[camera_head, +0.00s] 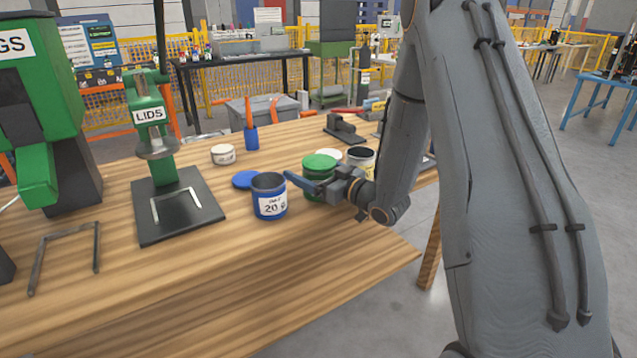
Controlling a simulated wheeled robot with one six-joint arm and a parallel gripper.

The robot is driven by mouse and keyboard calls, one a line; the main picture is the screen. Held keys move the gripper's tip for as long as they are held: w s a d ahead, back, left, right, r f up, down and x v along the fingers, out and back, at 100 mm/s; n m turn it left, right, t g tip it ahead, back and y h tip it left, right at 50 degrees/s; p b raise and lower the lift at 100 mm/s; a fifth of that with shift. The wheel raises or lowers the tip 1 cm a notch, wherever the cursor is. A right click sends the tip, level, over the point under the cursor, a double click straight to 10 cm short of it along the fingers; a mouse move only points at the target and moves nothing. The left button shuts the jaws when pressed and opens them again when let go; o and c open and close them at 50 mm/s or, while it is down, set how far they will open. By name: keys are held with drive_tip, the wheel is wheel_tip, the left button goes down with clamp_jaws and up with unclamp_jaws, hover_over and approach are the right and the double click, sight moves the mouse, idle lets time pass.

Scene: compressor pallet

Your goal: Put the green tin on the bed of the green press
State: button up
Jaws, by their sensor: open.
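The green tin (318,163) stands on the wooden bench, with a green top; its lower front is partly hidden by my gripper (303,183). My gripper is open and reaches in from the right at the tin's side. One finger shows in front of the tin, pointing left towards the blue tin; the other finger is not clear. I cannot tell whether the finger touches the green tin. The green press (147,112), labelled LIDS, stands further left.
An open blue tin (269,204) stands between the green tin and the press, with a blue lid (247,179) behind it. A white tin (223,154), a blue cup (251,138) and a grey-yellow tin (362,158) are near. A larger green machine (35,85) is far left.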

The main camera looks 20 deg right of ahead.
drive_tip(key=shift+w, duration=0.1)
drive_tip(key=c, duration=1.2)
drive_tip(key=shift+c, duration=0.2)
drive_tip(key=shift+r, duration=0.15)
